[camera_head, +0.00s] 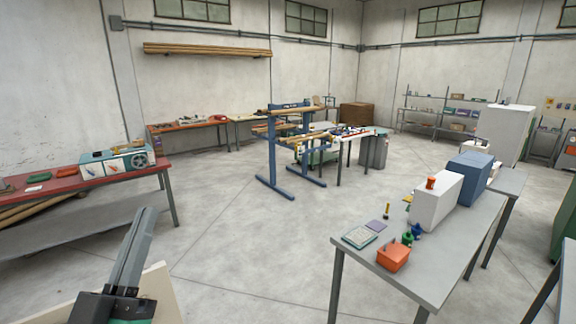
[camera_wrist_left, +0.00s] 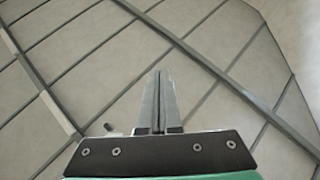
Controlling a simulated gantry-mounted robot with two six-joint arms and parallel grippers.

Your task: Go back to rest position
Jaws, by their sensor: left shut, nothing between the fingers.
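My left gripper (camera_head: 142,222) comes in at the bottom left of the head view, with its fingers pointing up over the floor. Its fingers are shut together with nothing between them. In the left wrist view my left gripper (camera_wrist_left: 159,75) also shows shut and empty, clear of any object. My right gripper is not in view.
A red bench (camera_head: 98,172) with a teal-and-white device (camera_head: 116,161) stands at the left. A grey table (camera_head: 425,262) at the right carries a white box (camera_head: 434,202), a blue box (camera_head: 472,180) and an orange box (camera_head: 393,257). A blue stand (camera_head: 272,150) is behind; open floor (camera_head: 245,245) lies between.

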